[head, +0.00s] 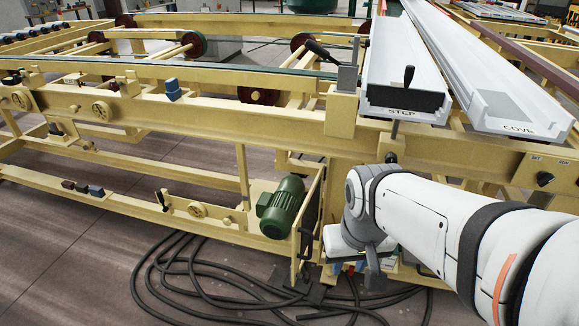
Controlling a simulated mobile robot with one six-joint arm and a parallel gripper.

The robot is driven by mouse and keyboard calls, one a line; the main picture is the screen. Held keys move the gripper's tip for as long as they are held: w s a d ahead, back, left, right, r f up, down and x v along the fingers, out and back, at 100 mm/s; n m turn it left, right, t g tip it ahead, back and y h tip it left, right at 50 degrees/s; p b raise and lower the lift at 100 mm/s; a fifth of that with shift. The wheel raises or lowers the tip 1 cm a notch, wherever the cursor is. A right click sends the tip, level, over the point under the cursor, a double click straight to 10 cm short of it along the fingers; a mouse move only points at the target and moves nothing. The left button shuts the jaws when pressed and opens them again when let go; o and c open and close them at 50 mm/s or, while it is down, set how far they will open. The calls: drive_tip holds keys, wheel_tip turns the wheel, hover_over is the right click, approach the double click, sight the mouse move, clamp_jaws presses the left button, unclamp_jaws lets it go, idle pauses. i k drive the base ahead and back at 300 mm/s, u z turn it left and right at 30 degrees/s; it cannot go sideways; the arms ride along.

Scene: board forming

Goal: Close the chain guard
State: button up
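A yellow upright panel with a dark handle, which looks like the chain guard (309,214), stands in the lower middle of the head view, just right of a green motor (282,207). It is seen nearly edge-on and juts out from the yellow frame, so it appears open. My white arm comes in from the right. My gripper (371,274) points down, a little right of the panel and apart from it in the picture. Its fingers are small and partly hidden by my wrist, so I cannot tell whether it is open. What lies behind the panel is mostly hidden by my wrist.
Black cables (185,285) lie looped on the floor below the motor. A long yellow beam (250,125) runs across above the panel. Two grey trays marked STEP (393,60) and COVE (480,75) lie on top. The floor at left is clear.

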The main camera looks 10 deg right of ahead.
sight(303, 234)
drive_tip(key=u, duration=0.05)
drive_tip(key=k, duration=1.05)
drive_tip(key=z, duration=0.6)
drive_tip(key=i, duration=1.3)
drive_tip(key=u, duration=0.5)
